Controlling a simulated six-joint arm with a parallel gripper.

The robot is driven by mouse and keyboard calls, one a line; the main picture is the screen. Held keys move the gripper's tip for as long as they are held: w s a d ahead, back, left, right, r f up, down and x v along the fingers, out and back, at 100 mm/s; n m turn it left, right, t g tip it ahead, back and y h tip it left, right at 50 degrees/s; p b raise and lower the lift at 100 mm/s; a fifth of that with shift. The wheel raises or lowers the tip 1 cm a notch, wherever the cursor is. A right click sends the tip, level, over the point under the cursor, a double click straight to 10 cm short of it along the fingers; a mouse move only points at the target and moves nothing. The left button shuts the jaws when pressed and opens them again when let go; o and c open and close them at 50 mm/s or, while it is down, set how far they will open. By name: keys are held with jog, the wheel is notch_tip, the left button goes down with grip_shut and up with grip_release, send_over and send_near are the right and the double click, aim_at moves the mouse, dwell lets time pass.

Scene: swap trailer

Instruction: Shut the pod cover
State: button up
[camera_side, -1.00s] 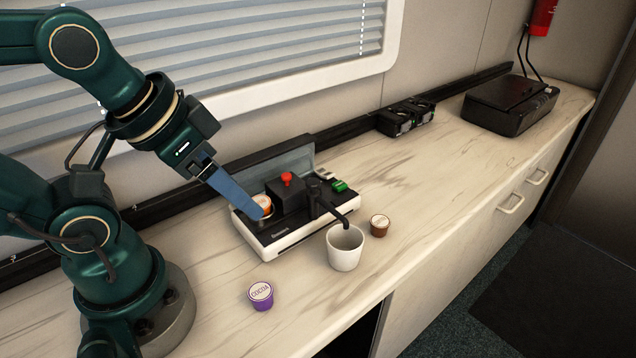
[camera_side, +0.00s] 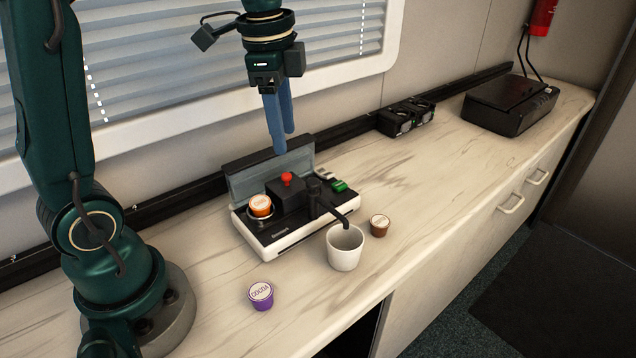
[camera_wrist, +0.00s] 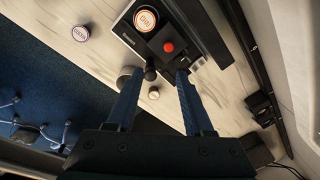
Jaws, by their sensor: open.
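The drink machine (camera_side: 270,240) sits on the counter. Its grey pod cover (camera_side: 262,172) stands raised along the machine's back edge. An orange-sided pod (camera_side: 260,206) sits in the machine's left holder, and its top shows in the wrist view (camera_wrist: 145,19). A red knob (camera_side: 287,177) tops the black block beside it; it also shows in the wrist view (camera_wrist: 168,47). My gripper (camera_side: 281,150) points down above the back of the machine, near the raised cover. Its two blue fingers are apart with nothing between them. Whether they touch the cover is unclear.
A white cup (camera_side: 345,250) stands under the spout. A brown pod (camera_side: 379,226) lies right of it, and a purple cocoa pod (camera_side: 261,296) stands at the front left. A black rail (camera_side: 350,130) runs along the wall.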

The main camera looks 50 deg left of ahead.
aim_at(286, 174)
jog(key=shift+g, duration=0.7)
jog(key=f, duration=0.1)
jog(key=w+a+f, duration=0.1)
jog(key=a+f, duration=0.1)
jog(key=shift+w+a+f, duration=0.1)
jog(key=shift+w+f, duration=0.1)
jog(key=shift+w, duration=0.1)
jog(key=shift+s+a+f+n, duration=0.1)
jog(key=shift+f+n, duration=0.2)
jog(key=shift+f, duration=2.45)
grip_shut()
jog(key=shift+r, duration=0.1)
